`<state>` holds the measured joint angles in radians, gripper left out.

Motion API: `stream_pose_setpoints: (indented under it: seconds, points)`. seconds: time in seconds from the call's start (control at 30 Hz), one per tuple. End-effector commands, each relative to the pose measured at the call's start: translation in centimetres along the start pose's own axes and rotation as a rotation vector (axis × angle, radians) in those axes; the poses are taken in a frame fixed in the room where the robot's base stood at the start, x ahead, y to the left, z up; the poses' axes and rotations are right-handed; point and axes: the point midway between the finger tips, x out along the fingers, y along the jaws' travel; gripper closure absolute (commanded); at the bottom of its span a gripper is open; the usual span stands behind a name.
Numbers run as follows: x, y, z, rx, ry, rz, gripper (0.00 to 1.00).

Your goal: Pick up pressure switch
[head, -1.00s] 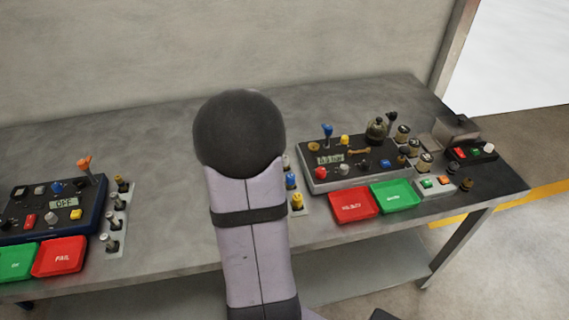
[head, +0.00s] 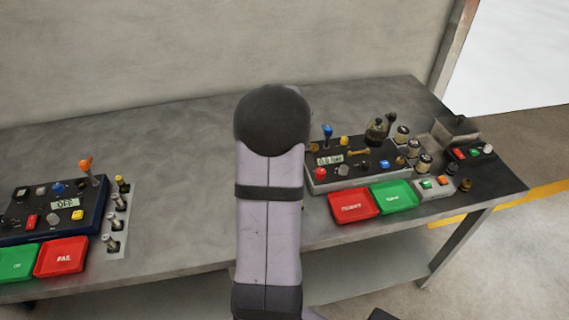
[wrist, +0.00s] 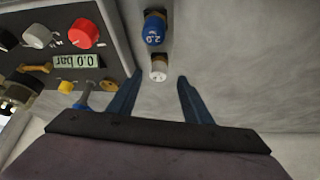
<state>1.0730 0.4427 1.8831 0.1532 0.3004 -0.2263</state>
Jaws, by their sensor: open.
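No part in view is plainly labelled as a pressure switch. In the wrist view a row of small round parts stands on a light strip beside the panel. They are a white-topped part (wrist: 158,70), a blue part marked "2.0" (wrist: 153,29) and a yellowish part (wrist: 155,11) at the top edge. My gripper (wrist: 159,79) is open and empty. Its two dark blue fingers point toward the row, with the white-topped part nearest, between the fingertips in the picture. I cannot tell the height gap.
A panel reading "0.0 bar" (head: 330,160) with raised knobs and levers is close beside the row. A red tray (head: 353,204) and a green tray (head: 394,196) lie in front. Another panel (head: 50,208) stands at the left. Bare bench (head: 185,160) lies between.

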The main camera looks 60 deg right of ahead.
Motion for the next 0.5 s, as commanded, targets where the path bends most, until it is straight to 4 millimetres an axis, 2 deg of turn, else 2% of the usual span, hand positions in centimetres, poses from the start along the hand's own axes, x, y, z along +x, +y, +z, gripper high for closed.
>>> stream_pose_setpoints:
  seconds: [0.17, 0.5]
  points:
    - [0.5, 0.0, -0.1, 0.000, -0.002, -0.001, 0.55]
    - [3.7, 0.3, -0.4, 0.000, -0.003, -0.001, 0.55]
